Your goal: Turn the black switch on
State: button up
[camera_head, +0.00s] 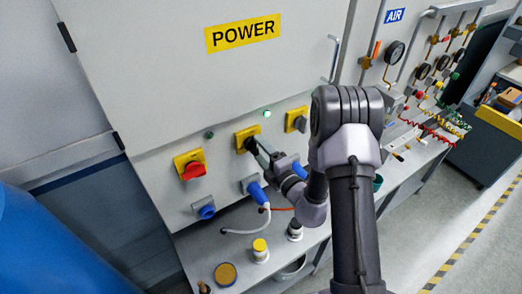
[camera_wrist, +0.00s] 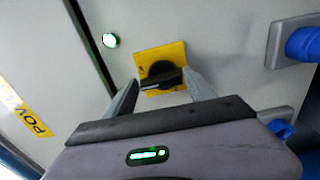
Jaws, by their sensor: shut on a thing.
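The black switch (camera_wrist: 161,76) is a rotary knob on a square yellow plate (camera_wrist: 174,54), mounted on the grey power cabinet. In the wrist view its handle lies crosswise between the fingers of my gripper (camera_wrist: 163,88), which are shut on it. In the head view, the black switch (camera_head: 240,144) sits on its yellow plate below the POWER sign, and my gripper (camera_head: 258,150) reaches it from the lower right. The fingers hide part of the knob there.
A red knob (camera_head: 192,170) on a yellow plate is left of the switch. Blue sockets (camera_head: 205,209) and a blue plug (camera_head: 258,194) with a white cable sit below. Another yellow-plated switch (camera_head: 297,120) is to the right. A bench with small items (camera_head: 225,273) lies beneath.

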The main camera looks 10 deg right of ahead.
jog(key=o, duration=1.4)
jog(key=v, duration=1.7)
jog(key=shift+s+p, duration=0.15)
jog(key=shift+p, duration=0.25)
